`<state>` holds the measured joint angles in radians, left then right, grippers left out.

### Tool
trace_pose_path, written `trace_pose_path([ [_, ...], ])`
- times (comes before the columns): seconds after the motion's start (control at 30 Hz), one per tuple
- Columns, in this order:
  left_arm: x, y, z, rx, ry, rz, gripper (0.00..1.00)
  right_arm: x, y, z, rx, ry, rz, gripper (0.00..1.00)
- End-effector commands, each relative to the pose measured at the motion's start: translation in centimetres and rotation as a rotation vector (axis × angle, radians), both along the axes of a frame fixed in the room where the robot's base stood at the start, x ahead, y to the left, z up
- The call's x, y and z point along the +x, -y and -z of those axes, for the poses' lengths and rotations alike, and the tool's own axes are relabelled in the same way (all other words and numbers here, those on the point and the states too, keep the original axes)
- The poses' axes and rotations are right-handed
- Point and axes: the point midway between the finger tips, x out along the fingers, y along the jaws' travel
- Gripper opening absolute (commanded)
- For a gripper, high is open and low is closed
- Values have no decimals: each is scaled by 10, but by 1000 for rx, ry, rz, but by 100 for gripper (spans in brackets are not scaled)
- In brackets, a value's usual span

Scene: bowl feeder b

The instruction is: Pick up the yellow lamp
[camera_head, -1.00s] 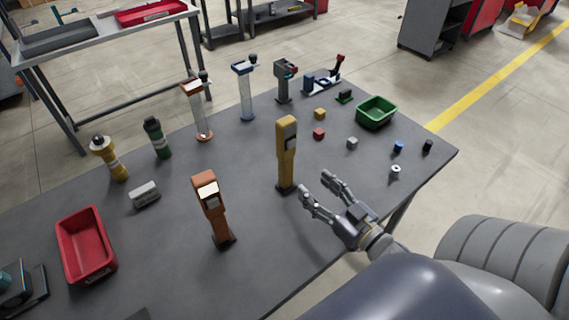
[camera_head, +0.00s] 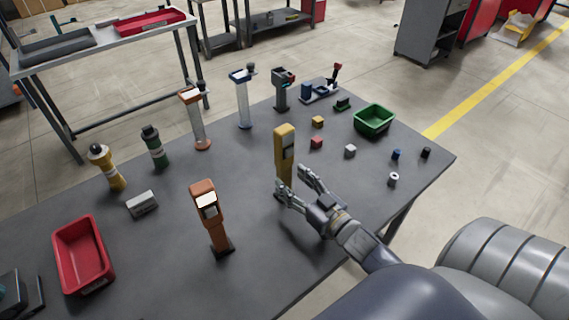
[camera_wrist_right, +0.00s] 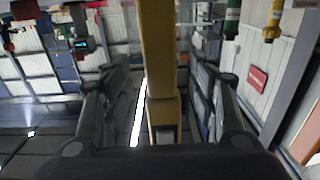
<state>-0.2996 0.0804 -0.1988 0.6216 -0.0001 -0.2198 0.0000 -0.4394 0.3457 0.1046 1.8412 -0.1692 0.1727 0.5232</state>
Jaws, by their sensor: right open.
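The yellow lamp (camera_head: 285,142) stands upright on the grey table, a tall yellow post with a dark panel near its top. My right gripper (camera_head: 290,181) is at its lower part, with the fingers apart and hiding its base in the head view. In the right wrist view the yellow lamp (camera_wrist_right: 158,60) runs down the middle, between the two open fingers of my right gripper (camera_wrist_right: 160,85). There is space on both sides, and I see no grip on it. My left gripper is not in view.
An orange lamp (camera_head: 211,215) stands nearby at the left front. Red, grey and yellow cubes lie behind the yellow lamp, near a green bin (camera_head: 374,118). A red bin (camera_head: 82,254), a yellow-black cylinder (camera_head: 107,168) and a green cylinder (camera_head: 155,147) are at the left.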

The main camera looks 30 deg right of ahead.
Motion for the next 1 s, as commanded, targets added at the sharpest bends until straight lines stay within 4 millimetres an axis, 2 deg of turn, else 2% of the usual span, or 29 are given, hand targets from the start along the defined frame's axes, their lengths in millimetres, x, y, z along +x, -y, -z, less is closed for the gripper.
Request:
trace_pose_path([
  [0.1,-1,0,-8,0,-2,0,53,18,-2,-4,0,3,1,53],
  [0.23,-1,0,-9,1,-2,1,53,32,-4,-2,2,2,0,53],
  [0.57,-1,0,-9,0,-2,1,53,37,-4,-1,1,0,0,53],
  [0.8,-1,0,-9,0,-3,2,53,36,-4,-1,1,0,0,0],
  [1.0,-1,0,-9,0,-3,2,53,37,-4,-2,1,3,0,0],
])
